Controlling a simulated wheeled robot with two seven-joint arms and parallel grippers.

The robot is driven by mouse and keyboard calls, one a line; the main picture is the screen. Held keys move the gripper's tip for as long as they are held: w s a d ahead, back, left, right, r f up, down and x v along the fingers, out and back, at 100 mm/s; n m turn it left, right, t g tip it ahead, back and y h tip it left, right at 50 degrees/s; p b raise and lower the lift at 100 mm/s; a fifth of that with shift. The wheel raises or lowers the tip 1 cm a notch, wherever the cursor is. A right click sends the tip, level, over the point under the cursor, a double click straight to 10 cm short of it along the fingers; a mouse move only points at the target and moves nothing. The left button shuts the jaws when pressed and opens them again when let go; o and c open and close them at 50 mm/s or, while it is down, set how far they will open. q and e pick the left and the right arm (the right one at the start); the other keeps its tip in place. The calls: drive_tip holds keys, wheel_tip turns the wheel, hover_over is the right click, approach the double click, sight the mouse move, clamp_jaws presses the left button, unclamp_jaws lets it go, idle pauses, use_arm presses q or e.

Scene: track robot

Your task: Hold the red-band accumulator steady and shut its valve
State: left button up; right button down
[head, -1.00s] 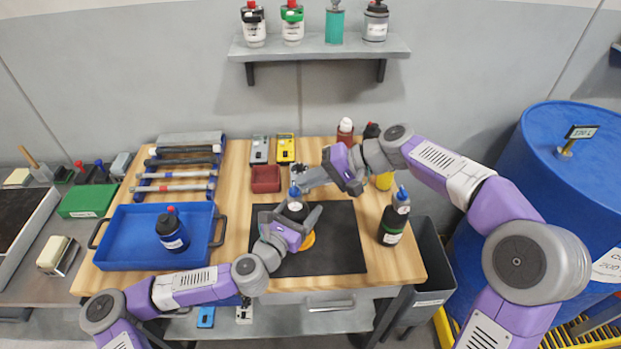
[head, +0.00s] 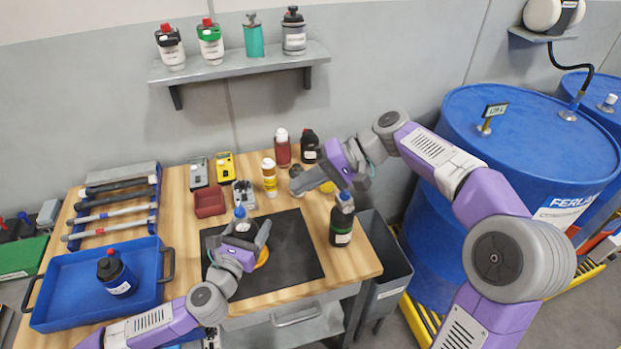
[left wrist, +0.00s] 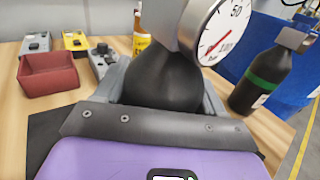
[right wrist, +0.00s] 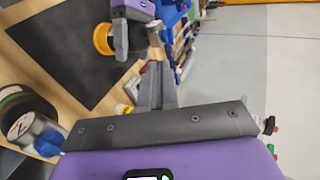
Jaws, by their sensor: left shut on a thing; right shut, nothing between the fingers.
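A dark accumulator (head: 241,228) with a blue valve (head: 239,212) stands upright over a yellow-orange ring on the black mat. My left gripper (head: 246,238) is shut around its body. In the left wrist view its black body (left wrist: 168,78) sits between the fingers, with a white gauge (left wrist: 218,38) above. No red band shows; the fingers hide part of the body. I cannot tell how far the valve is turned. My right gripper (head: 299,184) is shut and empty, to the right of that valve and apart from it. It also shows in the right wrist view (right wrist: 155,84).
A green-band accumulator (head: 342,222) stands right of the mat, close to my right gripper. A red bin (head: 209,203) and several bottles stand behind the mat. A large blue drum (head: 480,150) is at right.

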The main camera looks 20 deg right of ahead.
drive_tip(key=d, duration=0.1)
drive_tip(key=m+t+y, duration=0.1)
drive_tip(key=t+y, duration=0.1)
approach(240, 204)
drive_tip(key=f+x, duration=0.1)
drive_tip(key=x, duration=0.4)
drive_tip(key=shift+w+a+r, duration=0.1)
drive_tip(key=shift+a+r, duration=0.1)
drive_tip(key=shift+a, duration=0.45)
drive_tip(key=shift+w+a+n+g+y, duration=0.15)
drive_tip(key=shift+w+a+n+g, duration=0.15)
drive_tip(key=shift+g, duration=0.25)
drive_tip(key=shift+w+a+n+g+y, duration=0.2)
drive_tip(key=shift+n+g, duration=0.2)
drive_tip(key=shift+g, duration=0.15)
drive_tip(key=shift+s, duration=0.15)
